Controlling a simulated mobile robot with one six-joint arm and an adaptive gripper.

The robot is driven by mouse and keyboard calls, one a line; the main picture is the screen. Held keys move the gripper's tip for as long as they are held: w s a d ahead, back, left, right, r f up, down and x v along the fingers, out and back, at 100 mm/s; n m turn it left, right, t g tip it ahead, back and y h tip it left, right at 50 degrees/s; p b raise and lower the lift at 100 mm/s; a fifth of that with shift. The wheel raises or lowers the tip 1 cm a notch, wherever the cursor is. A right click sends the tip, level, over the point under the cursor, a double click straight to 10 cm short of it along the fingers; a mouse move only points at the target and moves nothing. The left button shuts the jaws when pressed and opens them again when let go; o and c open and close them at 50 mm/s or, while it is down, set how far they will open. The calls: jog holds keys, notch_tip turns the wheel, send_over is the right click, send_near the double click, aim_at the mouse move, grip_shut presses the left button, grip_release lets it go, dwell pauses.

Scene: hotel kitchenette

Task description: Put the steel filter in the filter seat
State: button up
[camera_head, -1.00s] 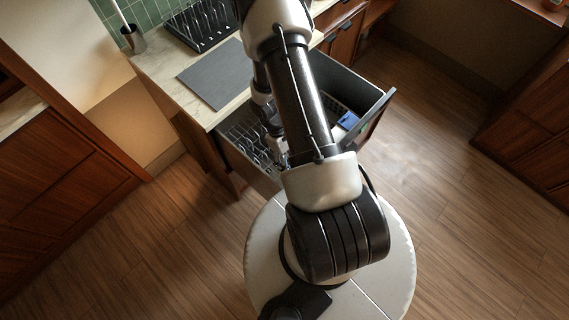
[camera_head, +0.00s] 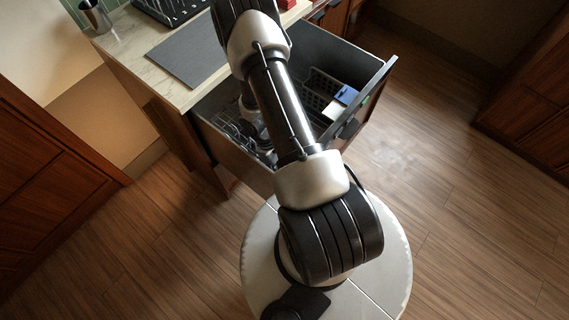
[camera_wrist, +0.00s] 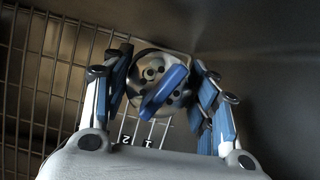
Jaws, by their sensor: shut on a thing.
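The steel filter (camera_wrist: 150,68), a round metal disc with dark holes and a blue bar handle across its face, shows in the wrist view. My gripper (camera_wrist: 164,86) is shut on it, with one blue-padded finger at each side. In the head view my arm reaches into the open drawer (camera_head: 300,45) and covers most of the gripper; the filter does not show there.
A wire rack (camera_wrist: 50,75) fills the left of the wrist view; a bare dark wall is at right. In the head view, a basket with a blue item (camera_head: 346,95) sits at the drawer's right. The marble counter (camera_head: 125,50) with a grey mat (camera_head: 190,55) adjoins the drawer.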

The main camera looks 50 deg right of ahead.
notch_tip(320, 180, down, 13)
jog(key=b, duration=0.4)
jog(key=shift+r, duration=0.1)
jog(key=shift+f, duration=0.2)
jog(key=o, duration=0.8)
jog(key=shift+r, duration=0.15)
